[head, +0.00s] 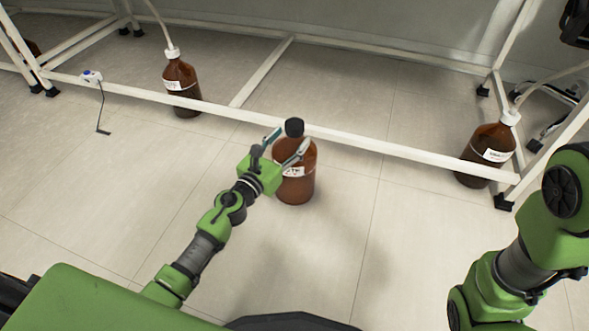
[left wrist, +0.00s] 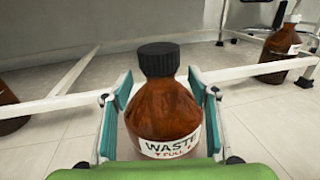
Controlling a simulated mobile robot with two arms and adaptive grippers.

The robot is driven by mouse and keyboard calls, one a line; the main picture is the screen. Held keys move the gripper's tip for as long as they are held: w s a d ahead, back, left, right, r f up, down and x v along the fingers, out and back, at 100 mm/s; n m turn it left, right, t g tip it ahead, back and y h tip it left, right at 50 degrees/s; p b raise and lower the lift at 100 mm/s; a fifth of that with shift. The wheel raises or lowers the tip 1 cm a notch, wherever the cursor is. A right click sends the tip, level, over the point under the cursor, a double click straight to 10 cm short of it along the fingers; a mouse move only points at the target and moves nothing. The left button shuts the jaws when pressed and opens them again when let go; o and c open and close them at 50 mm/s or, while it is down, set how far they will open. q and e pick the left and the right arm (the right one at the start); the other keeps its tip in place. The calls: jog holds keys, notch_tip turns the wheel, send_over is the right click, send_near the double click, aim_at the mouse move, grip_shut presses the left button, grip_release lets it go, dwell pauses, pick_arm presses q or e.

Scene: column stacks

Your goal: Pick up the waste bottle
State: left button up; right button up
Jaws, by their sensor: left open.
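A brown waste bottle (head: 297,180) with a black cap stands upright on the floor, in front of the white bench frame's low bar. In the left wrist view the waste bottle (left wrist: 165,110) stands between the fingers, and its label reads "WASTE FULL". My left gripper (head: 285,143) is open, with one finger on either side of the bottle's upper part below the cap. The left wrist view shows the gripper (left wrist: 163,92) with gaps between fingers and bottle at the shoulder. The bottle's lower part is hidden there. My right gripper is out of view.
A low white bar (head: 380,145) of the bench frame runs just behind the bottle. Two other brown bottles with white caps and tubes stand at the left (head: 181,85) and right (head: 488,150). The front floor is clear.

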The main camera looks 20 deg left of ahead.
pick_arm(q)
jog(key=shift+f+x, duration=0.2)
jog(key=shift+x, duration=1.3)
grip_shut()
jog(key=shift+r, duration=0.1)
